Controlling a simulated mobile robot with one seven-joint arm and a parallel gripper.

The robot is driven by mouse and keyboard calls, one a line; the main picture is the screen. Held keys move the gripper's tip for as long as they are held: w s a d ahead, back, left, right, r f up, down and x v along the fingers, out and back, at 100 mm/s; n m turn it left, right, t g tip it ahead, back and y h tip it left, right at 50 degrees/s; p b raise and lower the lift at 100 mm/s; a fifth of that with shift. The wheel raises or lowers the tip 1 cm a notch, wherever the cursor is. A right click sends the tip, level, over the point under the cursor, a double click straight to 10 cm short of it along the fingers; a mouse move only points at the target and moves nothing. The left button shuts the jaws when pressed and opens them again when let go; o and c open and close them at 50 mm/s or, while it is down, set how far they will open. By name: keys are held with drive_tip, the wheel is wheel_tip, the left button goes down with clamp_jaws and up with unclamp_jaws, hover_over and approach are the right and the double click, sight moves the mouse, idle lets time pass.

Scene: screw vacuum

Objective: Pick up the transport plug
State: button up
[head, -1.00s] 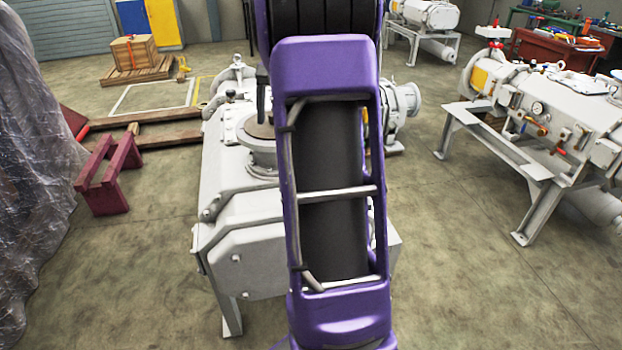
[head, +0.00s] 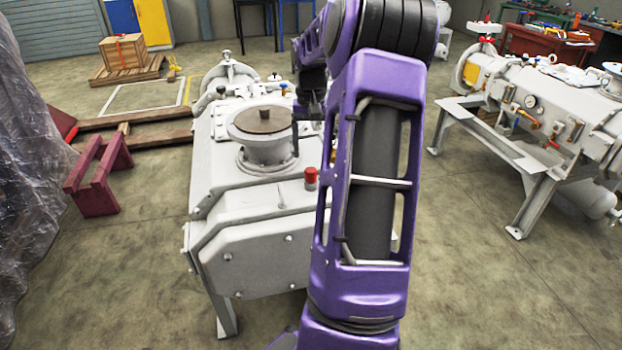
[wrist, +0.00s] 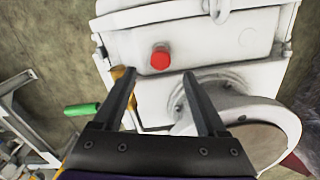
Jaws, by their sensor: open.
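A red cylindrical plug (head: 311,178) stands on the white pump (head: 255,260), right of its flanged port. A brown round cover (head: 262,121) with a small knob lies on that port. The pictures do not settle which of these is the transport plug. In the wrist view, the red plug (wrist: 160,57) shows beyond and between the two fingertips, and the brown cover (wrist: 252,147) is at lower right. My gripper (wrist: 157,74) is open, with nothing between its fingers. In the head view it hangs over the pump, partly hidden by my purple arm.
A green handle (wrist: 82,109) is left of the fingers. A second white machine (head: 560,112) on a stand is at right. A dark red trestle (head: 97,176) and plastic sheeting (head: 28,170) are at left. A wooden crate (head: 122,55) is at the back. Floor is clear at lower right.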

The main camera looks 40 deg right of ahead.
sight(311, 168)
wheel_tip(311, 168, down, 7)
drive_tip(key=shift+f+b, duration=0.15)
drive_tip(key=shift+b, duration=0.35)
drive_tip(key=shift+c, duration=0.3)
clamp_jaws()
